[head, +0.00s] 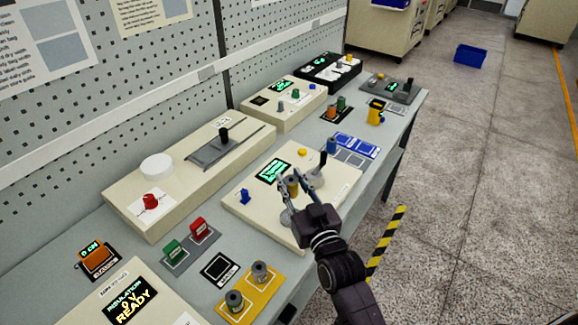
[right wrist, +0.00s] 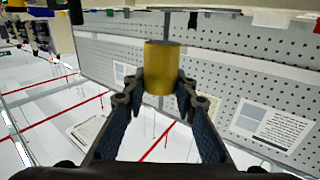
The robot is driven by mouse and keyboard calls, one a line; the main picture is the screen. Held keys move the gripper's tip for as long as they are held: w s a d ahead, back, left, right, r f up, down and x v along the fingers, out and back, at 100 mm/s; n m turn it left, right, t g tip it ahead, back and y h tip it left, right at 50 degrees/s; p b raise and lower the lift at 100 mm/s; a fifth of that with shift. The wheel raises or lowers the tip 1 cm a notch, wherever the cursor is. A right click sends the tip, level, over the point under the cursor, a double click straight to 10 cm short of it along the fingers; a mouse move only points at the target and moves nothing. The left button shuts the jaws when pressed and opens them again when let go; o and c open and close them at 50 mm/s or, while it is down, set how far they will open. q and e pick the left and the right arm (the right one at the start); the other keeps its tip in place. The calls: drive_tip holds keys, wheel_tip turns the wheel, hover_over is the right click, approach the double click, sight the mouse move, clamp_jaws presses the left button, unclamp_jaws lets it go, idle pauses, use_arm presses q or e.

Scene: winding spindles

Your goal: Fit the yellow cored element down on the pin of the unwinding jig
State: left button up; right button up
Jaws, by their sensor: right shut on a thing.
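My right gripper (head: 298,190) is shut on the yellow cored element (head: 292,184), held above the cream panel (head: 340,190) in the middle of the table. In the right wrist view the element is a yellow cylinder (right wrist: 161,68) between the fingertips (right wrist: 160,88). A grey disc (head: 286,217) lies below and left of the fingers. A dark upright pin (head: 323,159) stands behind and right of the gripper, by another grey disc (head: 314,180). I cannot tell which one is the jig's pin. The element's bore is not visible. My left gripper is not in view.
The panel also bears a green display (head: 273,171), a blue knob (head: 245,196) and a yellow button (head: 302,152). A yellow tray (head: 250,295) with two spools is at the front. A long cream console (head: 185,180) stands behind. Blue-marked cards (head: 352,146) lie to the right.

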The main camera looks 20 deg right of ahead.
sight(292, 197)
drive_tip(key=shift+s+a, duration=0.1)
drive_tip(key=shift+d+f, duration=0.2)
drive_tip(key=shift+d, duration=0.2)
drive_tip(key=shift+a+r+p, duration=0.15)
drive_tip(key=shift+p, duration=0.15)
drive_tip(key=shift+f+b, duration=0.5)
drive_tip(key=shift+f, duration=0.6)
drive_tip(key=shift+f+b, duration=1.45)
drive_tip(key=shift+f, duration=0.35)
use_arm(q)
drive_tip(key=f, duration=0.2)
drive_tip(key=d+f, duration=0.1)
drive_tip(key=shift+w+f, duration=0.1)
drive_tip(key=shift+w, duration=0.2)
use_arm(e)
drive_tip(key=shift+f, duration=0.15)
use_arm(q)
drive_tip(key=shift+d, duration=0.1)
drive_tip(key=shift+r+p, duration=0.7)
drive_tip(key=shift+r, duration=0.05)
